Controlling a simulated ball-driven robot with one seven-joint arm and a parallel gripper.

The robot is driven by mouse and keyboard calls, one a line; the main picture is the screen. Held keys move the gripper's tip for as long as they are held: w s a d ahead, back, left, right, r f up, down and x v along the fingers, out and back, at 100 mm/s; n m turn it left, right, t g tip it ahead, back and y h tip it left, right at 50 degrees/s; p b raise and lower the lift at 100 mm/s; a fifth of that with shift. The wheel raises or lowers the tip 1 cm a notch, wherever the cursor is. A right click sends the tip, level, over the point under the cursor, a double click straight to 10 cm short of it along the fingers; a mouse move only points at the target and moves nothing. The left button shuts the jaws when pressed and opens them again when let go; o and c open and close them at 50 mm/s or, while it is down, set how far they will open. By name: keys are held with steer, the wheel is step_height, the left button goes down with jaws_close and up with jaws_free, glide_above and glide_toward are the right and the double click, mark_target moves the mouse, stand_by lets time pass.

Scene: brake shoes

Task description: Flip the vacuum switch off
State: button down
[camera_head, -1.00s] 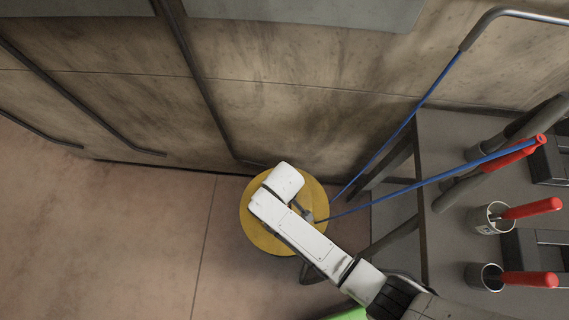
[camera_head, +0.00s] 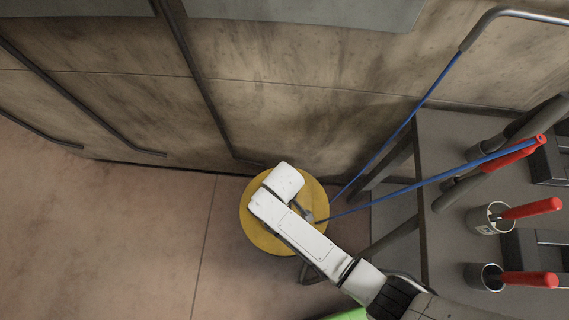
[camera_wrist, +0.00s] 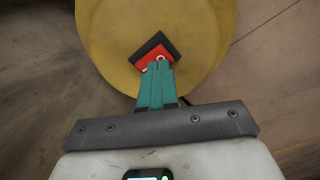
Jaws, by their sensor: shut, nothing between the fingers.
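The vacuum is a round yellow body (camera_head: 259,233) on the floor by the wall, partly covered by my arm in the head view. In the wrist view its yellow top (camera_wrist: 108,50) fills the upper middle. A red switch (camera_wrist: 148,54) in a black surround sits on it, with small white marks showing. My gripper (camera_wrist: 157,66) has its teal fingers shut together and empty. The fingertips overlap the lower edge of the red switch in the picture; I cannot tell whether they touch it. In the head view the switch and fingertips are hidden behind my arm.
A grey table (camera_head: 445,140) stands at the right, with red-handled tools (camera_head: 530,209) in cups. A blue hose (camera_head: 425,184) runs from near the vacuum to the table. A wall (camera_head: 300,95) with dark pipes is behind. The floor (camera_head: 110,235) at left is clear.

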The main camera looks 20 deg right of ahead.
steer(key=shift+f+b, duration=0.9)
steer(key=shift+f, duration=0.35)
stand_by(1.2)
step_height(320, 180, up, 7)
steer(key=p, duration=0.7)
stand_by(0.8)
steer(key=s+d+r+m, duration=0.4)
steer(key=s+d+r, duration=0.2)
steer(key=d+r, duration=0.4)
steer(key=s+d+r+m+t, duration=0.1)
steer(key=s+d+r+m, duration=0.3)
steer(key=d+r, duration=0.6)
steer(key=s+d, duration=0.1)
steer(key=s, duration=0.1)
steer(key=shift+s, duration=0.4)
